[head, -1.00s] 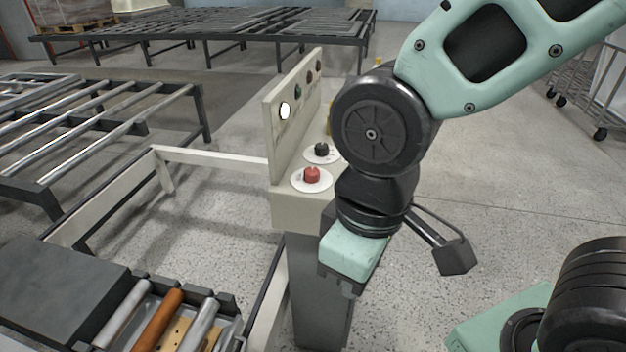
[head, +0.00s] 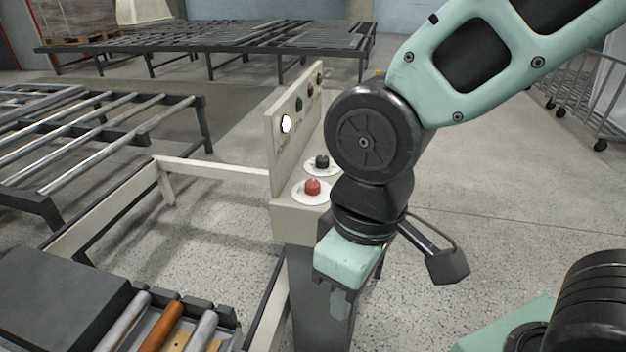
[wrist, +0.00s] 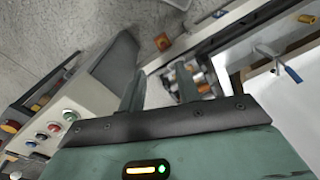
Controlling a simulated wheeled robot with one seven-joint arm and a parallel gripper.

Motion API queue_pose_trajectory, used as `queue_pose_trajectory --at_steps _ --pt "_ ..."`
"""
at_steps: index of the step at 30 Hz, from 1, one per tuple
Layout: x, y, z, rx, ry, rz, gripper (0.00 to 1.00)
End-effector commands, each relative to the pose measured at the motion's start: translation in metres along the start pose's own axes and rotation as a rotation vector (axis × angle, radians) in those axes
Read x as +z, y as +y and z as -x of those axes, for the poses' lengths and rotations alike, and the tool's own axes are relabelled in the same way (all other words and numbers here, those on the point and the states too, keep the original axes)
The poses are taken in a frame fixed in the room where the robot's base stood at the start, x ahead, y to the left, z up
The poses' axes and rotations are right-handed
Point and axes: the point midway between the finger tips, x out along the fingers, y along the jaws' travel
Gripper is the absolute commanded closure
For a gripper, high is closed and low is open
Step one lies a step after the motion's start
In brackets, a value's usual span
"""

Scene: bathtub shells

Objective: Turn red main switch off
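The red main switch (head: 313,187) is a red knob on a round white plate, on the flat top of the beige control console (head: 297,225) in the head view. A black knob (head: 322,161) on a similar plate sits just behind it. My gripper (head: 338,303) hangs in front of the console's post, lower than the red knob and a little right of it, apart from it. In the wrist view my gripper (wrist: 160,86) shows two separated fingers with nothing held between them. I cannot identify the red main switch in the wrist view.
A roller conveyor (head: 165,325) lies at lower left, with a pale rail (head: 215,162) behind. The wrist view shows a button box (wrist: 75,105). Open floor lies right of my arm.

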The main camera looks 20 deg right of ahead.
Motion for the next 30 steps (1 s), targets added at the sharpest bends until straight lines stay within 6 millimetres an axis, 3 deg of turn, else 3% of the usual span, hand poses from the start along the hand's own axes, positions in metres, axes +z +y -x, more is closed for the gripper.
queue_pose_trajectory --at_steps 1,2,5,9,12,15,18,21,26,30 --pt "-0.012 0.003 0.01 -0.014 -0.002 -0.051 0.53" --pt "-0.021 0.006 0.016 -0.025 -0.003 -0.097 0.46" --pt "-0.067 0.027 0.041 -0.062 -0.015 -0.327 0.46" --pt "-0.137 0.089 0.073 -0.073 -0.038 -0.745 0.46" --pt "-0.173 0.14 0.09 -0.042 -0.039 -1.015 0.46" --pt "-0.198 0.184 0.103 0.001 -0.025 -1.222 0.46" --pt "-0.211 0.214 0.113 0.039 -0.005 -1.355 0.46" --pt "-0.217 0.229 0.117 0.059 0.008 -1.423 0.46" --pt "-0.217 0.234 0.107 0.064 0.009 -1.443 0.46" --pt "-0.216 0.234 0.084 0.065 0.007 -1.442 0.46"
